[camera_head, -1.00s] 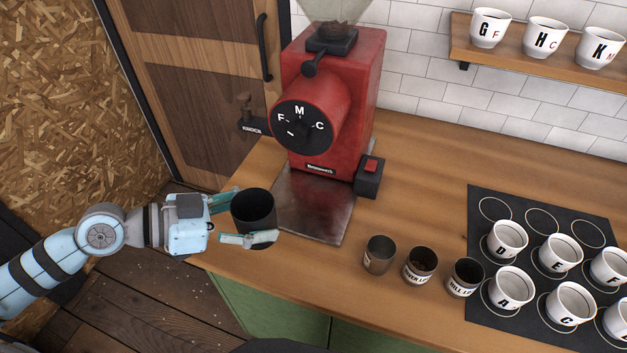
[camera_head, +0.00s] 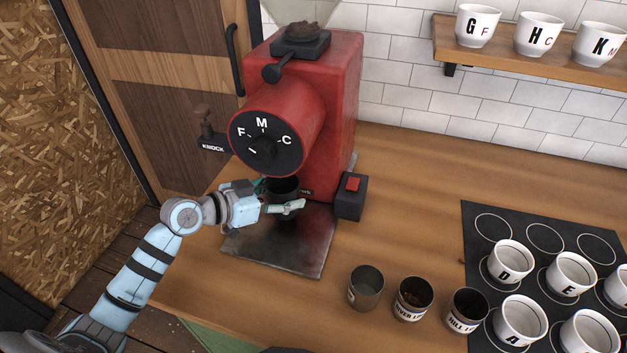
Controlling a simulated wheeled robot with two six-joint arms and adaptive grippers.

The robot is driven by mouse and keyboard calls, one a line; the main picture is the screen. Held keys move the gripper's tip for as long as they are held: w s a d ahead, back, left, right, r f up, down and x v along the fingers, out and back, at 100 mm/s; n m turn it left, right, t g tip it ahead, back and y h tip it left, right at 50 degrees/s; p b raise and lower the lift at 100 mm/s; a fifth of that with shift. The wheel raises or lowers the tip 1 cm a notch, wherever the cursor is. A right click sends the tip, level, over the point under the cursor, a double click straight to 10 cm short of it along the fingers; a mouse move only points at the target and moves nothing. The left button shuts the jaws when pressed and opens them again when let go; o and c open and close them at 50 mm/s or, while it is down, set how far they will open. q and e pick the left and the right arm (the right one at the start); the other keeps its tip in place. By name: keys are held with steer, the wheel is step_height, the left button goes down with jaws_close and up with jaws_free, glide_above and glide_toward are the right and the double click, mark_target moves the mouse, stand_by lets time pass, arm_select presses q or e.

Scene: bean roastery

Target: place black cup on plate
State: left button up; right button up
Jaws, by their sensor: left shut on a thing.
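The black cup (camera_head: 284,187) is under the front of the red grinder, below its round dial. My left gripper (camera_head: 285,200) is shut on the cup, with one finger showing in front of it. The cup looks upright, and part of it is hidden by the finger. The metal plate (camera_head: 293,256) lies on the counter in front of the grinder, and the cup is over its back part. I cannot tell whether the cup's bottom touches the plate. My right gripper is not in view.
The red grinder (camera_head: 325,110) stands behind the plate, with a black switch box (camera_head: 351,197) at its right. Metal cups (camera_head: 366,288) stand right of the plate. A black mat (camera_head: 480,225) with white lettered cups lies further right. Bare counter (camera_head: 410,195) lies between.

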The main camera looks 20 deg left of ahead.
arm_select(q)
steer(key=shift+w+d+f, duration=0.15)
steer(key=shift+d, duration=0.15)
steer(key=f+b, duration=0.1)
steer(key=s+f+b, duration=0.1)
steer(key=f+b, duration=0.1)
steer(key=shift+s+a, duration=0.15)
steer(key=shift+s, duration=0.15)
steer(key=shift+w+r, duration=0.1)
steer(key=shift+r, duration=0.1)
steer(key=shift+w+f, duration=0.1)
steer(key=shift+w, duration=0.05)
steer(key=shift+w+f, duration=0.15)
steer(key=shift+f, duration=0.05)
steer(key=o, duration=1.2)
steer(key=shift+o, duration=0.2)
steer(key=shift+r, duration=0.1)
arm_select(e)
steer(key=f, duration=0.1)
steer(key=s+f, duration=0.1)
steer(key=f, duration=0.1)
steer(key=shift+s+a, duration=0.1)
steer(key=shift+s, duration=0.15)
